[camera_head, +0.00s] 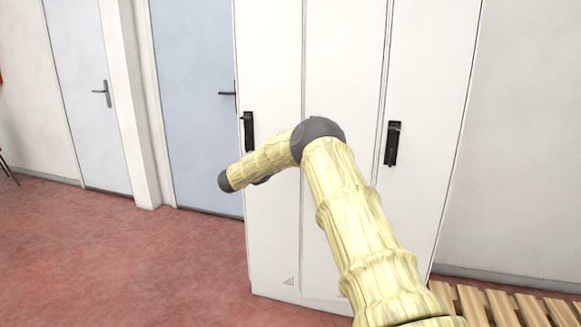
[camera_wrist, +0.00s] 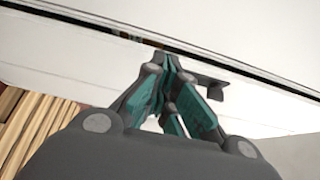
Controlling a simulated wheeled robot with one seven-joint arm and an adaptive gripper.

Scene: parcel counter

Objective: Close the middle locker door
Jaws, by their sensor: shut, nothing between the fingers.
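The white locker has three tall doors, and the middle locker door (camera_head: 343,60) stands between the left and right ones in the head view. It looks nearly flush there, and my arm covers much of its lower part. In the wrist view a white door panel (camera_wrist: 60,70) has a narrow dark gap along its edge. A dark handle (camera_wrist: 210,84) sits just beside that gap. My gripper (camera_wrist: 166,62) is shut and empty, its teal-sided fingers close to the panel near the gap and handle. I cannot tell whether they touch. The gripper is hidden in the head view.
The left locker door has a black handle (camera_head: 248,131), and the right one has another (camera_head: 393,143). A slatted wooden bench (camera_head: 500,305) stands at the lower right. A blue door (camera_head: 195,80) is left of the locker.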

